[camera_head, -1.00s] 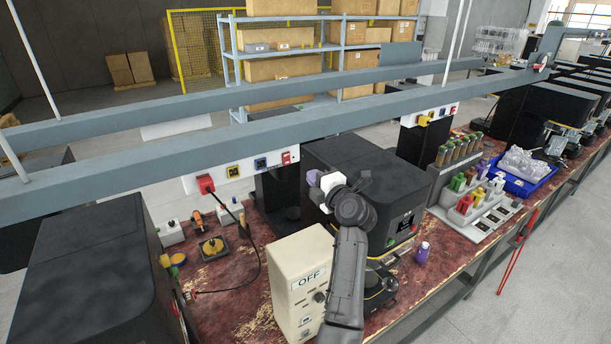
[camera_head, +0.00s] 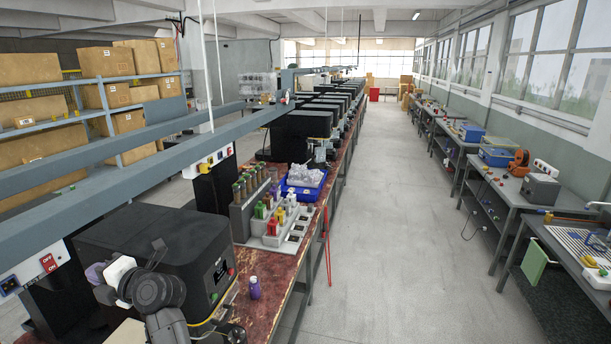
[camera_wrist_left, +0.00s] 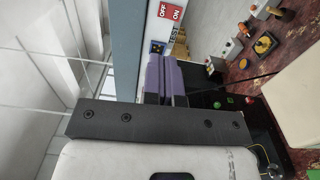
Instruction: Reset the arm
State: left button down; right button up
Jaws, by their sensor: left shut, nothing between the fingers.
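My left arm shows at the lower left of the head view. Its gripper (camera_head: 95,272) has purple fingers and a white body, and it appears in front of a black machine (camera_head: 150,240) on the red bench. In the left wrist view the purple fingers (camera_wrist_left: 165,78) are closed together with nothing between them. They point toward the grey beam and the OFF/ON switch panel (camera_wrist_left: 170,14); I cannot tell the gap to these. My right gripper is in neither view.
A small purple bottle (camera_head: 254,288) stands on the worn red bench (camera_head: 272,263). Behind it are a grey holder with coloured items (camera_head: 275,220) and a blue tray (camera_head: 305,180). A grey beam (camera_head: 110,150) runs above the bench. The aisle floor (camera_head: 390,220) is clear.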

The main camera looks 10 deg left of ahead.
pick_arm(q)
jog(key=w+d+r+m+t+h, duration=0.1)
jog(key=w+d+r+m+t, duration=0.25)
jog(key=r+m+t, duration=0.4)
jog(key=w+d+r+m+t, duration=0.3)
jog(key=d+r+m+t, duration=0.15)
jog(key=t, duration=0.55)
jog(key=s+d+r+m+t+h, duration=0.2)
jog(key=d+m+h, duration=1.2)
jog(key=m+h, duration=0.6)
jog(key=s+d+f+m+g+y+p, duration=0.1)
jog(key=s+d+f+g, duration=0.1)
jog(key=s+f+g, duration=0.65)
jog(key=s+d+f+m+g+y+p, duration=0.15)
jog(key=s+f, duration=0.35)
jog(key=f, duration=0.8)
jog(key=s+d+f+m+g+p, duration=0.1)
jog(key=s+d+f+g, duration=0.1)
jog(key=s+f, duration=0.8)
jog(key=s+d+f+m+g+p, duration=0.2)
jog(key=s+f+g, duration=0.3)
jog(key=s+f, duration=0.6)
jog(key=s, duration=0.5)
